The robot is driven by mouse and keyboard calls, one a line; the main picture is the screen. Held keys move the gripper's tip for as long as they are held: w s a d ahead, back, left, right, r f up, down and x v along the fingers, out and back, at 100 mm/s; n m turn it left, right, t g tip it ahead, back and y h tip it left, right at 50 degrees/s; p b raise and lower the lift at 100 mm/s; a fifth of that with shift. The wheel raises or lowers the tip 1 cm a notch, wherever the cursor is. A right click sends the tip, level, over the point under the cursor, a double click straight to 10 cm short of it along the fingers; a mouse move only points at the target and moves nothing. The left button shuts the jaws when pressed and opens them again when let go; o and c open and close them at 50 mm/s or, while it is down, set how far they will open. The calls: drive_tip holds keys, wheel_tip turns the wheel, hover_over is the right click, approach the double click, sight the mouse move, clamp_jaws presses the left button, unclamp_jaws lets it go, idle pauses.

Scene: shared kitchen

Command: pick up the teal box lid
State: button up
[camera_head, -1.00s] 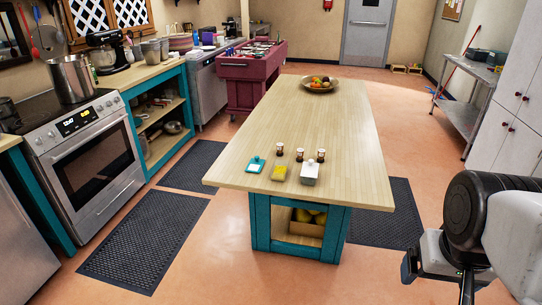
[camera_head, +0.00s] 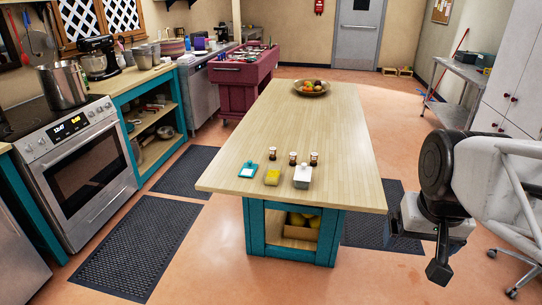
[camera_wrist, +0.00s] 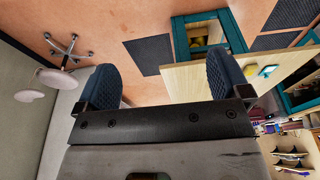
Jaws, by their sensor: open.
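A small teal item with a pale top (camera_head: 249,170), which looks like the teal box lid, lies on the near end of the wooden island top (camera_head: 306,128). A yellow item (camera_head: 272,176) and a white lidded container (camera_head: 302,177) stand to its right. My gripper (camera_head: 439,269) is off to the right of the island, well away from the teal item, and its opening is hard to see there. In the wrist view my gripper (camera_wrist: 166,88) shows two dark fingers spread wide with nothing between them. The teal item (camera_wrist: 268,71) appears small there on the island.
Several small dark-capped jars (camera_head: 293,158) stand just behind these items. A fruit bowl (camera_head: 311,88) sits at the island's far end. A stove (camera_head: 80,170) and counter line the left. Dark mats (camera_head: 135,245) lie on the floor. The island's middle is bare.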

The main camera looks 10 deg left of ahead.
drive_tip(key=w+a+r, duration=0.2)
drive_tip(key=w+a, duration=0.1)
drive_tip(key=w, duration=0.5)
drive_tip(key=w+a+r, duration=0.1)
drive_tip(key=w+a, duration=0.3)
drive_tip(key=w, duration=0.4)
drive_tip(key=g, duration=0.2)
hover_over(249, 167)
drive_tip(key=f, duration=1.8)
drive_tip(key=shift+s+d+f, duration=0.1)
drive_tip(key=shift+d+f, duration=0.2)
drive_tip(key=shift+d, duration=0.05)
drive_tip(key=shift+a+f, duration=0.2)
drive_tip(key=shift+a, duration=0.05)
drive_tip(key=shift+f, duration=1.25)
drive_tip(key=shift+f, duration=0.1)
